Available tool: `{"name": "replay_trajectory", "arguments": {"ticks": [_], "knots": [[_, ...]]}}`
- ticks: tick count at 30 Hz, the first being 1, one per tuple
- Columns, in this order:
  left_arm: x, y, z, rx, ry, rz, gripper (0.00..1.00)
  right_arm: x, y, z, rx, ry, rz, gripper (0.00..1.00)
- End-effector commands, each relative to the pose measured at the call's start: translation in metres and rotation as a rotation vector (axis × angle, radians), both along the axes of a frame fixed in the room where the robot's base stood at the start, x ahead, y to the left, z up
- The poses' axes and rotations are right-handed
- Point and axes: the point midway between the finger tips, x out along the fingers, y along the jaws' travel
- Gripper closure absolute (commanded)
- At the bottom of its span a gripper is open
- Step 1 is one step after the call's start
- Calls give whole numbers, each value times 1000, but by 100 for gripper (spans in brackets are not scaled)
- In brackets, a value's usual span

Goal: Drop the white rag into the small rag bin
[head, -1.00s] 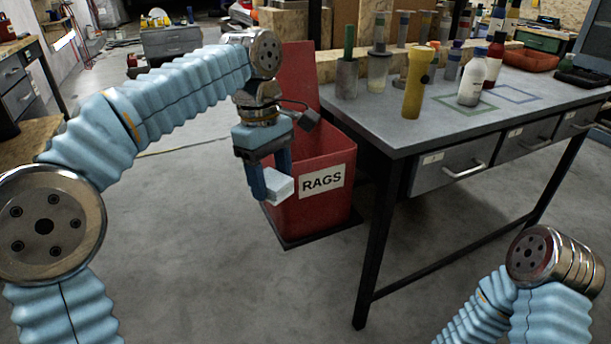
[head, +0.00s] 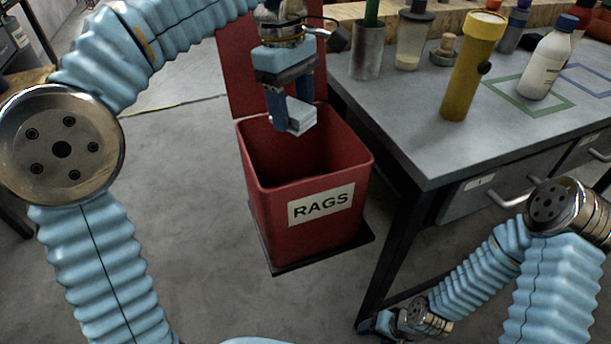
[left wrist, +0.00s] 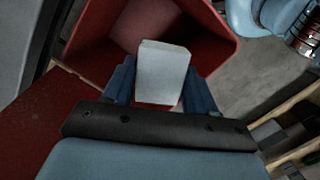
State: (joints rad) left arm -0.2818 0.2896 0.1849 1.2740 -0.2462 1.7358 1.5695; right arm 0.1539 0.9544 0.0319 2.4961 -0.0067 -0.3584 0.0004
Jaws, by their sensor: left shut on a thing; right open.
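The white rag (head: 300,117) is a small folded block. My left gripper (head: 292,122) is shut on it and holds it above the mouth of the red rag bin (head: 262,205). The bin is labelled RAGS and its lid stands open at the back. In the left wrist view the rag (left wrist: 163,72) sits between the fingers, with the open bin (left wrist: 105,55) behind it. The bin's floor is dark and its contents cannot be made out. My right gripper (head: 385,325) is low near the table leg, partly hidden by its arm.
A grey workbench (head: 420,135) stands right of the bin, close to it. The floor left of the bin is clear.

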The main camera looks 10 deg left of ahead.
Motion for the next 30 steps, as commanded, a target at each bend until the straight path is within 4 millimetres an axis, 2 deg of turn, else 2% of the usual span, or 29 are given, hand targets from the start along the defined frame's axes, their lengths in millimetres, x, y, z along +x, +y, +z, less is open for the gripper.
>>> {"name": "replay_trajectory", "arguments": {"ticks": [8, 9, 10, 15, 23, 24, 30], "knots": [[-1, 1, -35, 0, 1, 1, 73, 0, 0, 0, 0, 1, 0, 35], [0, 0, -45, 0, 0, 0, 73, 0, 0, -12, 0, 0, -1, 35], [0, 0, -48, 0, -1, 0, 73, 0, 0, -15, -1, 1, -1, 35], [0, 0, -53, -1, -2, 0, 73, 0, -1, -23, -2, 0, -3, 35], [0, 0, -52, 0, -1, 0, 73, 0, -1, -22, -2, 0, -4, 35], [0, 0, -52, 0, -1, 0, 42, 0, -1, -22, -2, 0, -4, 35], [0, 0, -52, 0, -1, 0, 13, 0, -1, -22, -2, 0, -4, 35]]}}
